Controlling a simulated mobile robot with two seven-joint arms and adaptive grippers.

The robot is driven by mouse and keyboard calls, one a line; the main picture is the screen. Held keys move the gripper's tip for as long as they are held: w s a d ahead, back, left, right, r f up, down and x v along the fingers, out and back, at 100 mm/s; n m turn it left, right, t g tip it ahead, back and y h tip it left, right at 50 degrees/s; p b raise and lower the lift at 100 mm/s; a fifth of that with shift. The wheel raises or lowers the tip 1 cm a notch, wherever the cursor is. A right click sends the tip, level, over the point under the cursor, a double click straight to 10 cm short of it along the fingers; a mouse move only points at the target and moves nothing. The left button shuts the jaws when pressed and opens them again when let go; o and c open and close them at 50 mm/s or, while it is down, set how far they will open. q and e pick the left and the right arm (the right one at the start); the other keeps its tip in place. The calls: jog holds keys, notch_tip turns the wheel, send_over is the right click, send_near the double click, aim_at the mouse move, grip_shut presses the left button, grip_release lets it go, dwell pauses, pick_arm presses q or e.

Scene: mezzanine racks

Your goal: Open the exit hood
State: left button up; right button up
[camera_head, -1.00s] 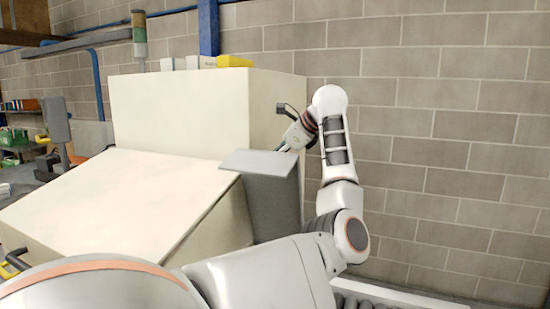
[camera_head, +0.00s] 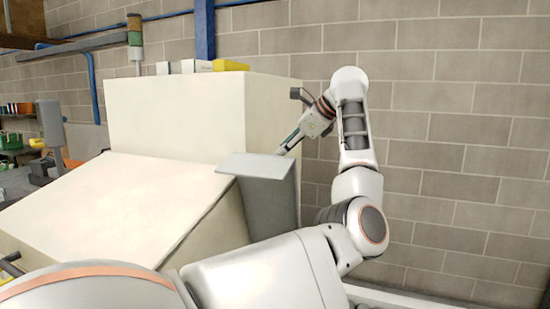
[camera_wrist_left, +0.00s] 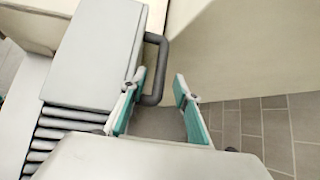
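The exit hood (camera_head: 268,190) is a grey box with a flat, lighter top at the right end of the cream machine. In the left wrist view the hood (camera_wrist_left: 95,50) is at upper left, with a dark U-shaped handle (camera_wrist_left: 163,62) on its side. My left gripper (camera_head: 283,150) is by the upper right edge of the hood in the head view. In the wrist view my left gripper (camera_wrist_left: 157,106) is open, its teal-padded fingers apart. The handle's lower end shows beside the left finger; I cannot tell whether they touch. My right gripper is not in view.
The cream machine (camera_head: 175,110) has a sloping cover (camera_head: 110,205) to the left of the hood. Rollers (camera_wrist_left: 58,130) run below the hood in the wrist view. A block wall (camera_head: 460,130) stands behind my arm. Floor tiles (camera_wrist_left: 265,125) show clear at lower right.

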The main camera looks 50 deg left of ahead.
pick_arm(q)
jog(key=v, duration=0.4)
dwell(0.7)
